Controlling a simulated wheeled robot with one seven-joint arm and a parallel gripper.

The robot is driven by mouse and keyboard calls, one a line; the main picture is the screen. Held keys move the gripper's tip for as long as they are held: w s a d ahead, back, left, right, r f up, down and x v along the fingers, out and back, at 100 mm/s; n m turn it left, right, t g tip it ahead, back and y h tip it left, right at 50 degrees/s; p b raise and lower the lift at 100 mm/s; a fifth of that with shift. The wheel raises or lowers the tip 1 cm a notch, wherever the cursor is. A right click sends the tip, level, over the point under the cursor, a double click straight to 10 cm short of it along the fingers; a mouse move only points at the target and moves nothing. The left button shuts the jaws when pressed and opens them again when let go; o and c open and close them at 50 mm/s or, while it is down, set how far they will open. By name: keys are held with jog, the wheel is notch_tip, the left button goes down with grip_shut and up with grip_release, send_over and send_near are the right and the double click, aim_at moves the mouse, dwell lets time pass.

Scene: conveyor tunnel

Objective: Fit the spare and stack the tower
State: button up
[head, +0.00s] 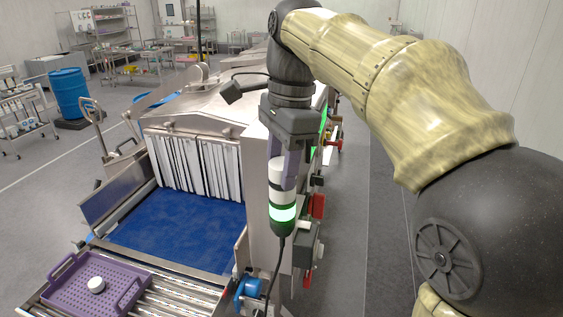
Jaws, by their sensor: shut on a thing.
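My gripper (283,162) points down beside the tunnel's right front corner, its fingers shut around a white module (277,168) at the top of an upright light tower. Below the white part, the tower has a darker band and a lit green section (284,212) above a dark green base. The pieces line up, but I cannot tell whether the white module is seated or only touching. The fingers hide part of it. A small white round piece (96,285) sits in a purple perforated tray (62,297) at the lower left.
The metal tunnel housing (200,105) has white strip curtains (195,165) over a blue belt (180,222). Metal rollers (185,298) lie in front. A black cable (275,270) hangs below the tower. A blue drum (70,93) stands far left. Floor to the right is clear.

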jog(key=shift+f, duration=0.2)
jog(key=o, duration=1.5)
jog(key=shift+r, duration=0.2)
jog(key=r+p, duration=0.1)
jog(key=r, duration=0.5)
jog(key=d+r+p, duration=0.1)
jog(key=r, duration=0.3)
jog(key=shift+w+r+p, duration=0.1)
jog(key=shift+w+p, duration=0.2)
jog(key=shift+p, duration=0.05)
jog(key=shift+d+r+p, duration=0.2)
jog(key=shift+r+p, duration=0.5)
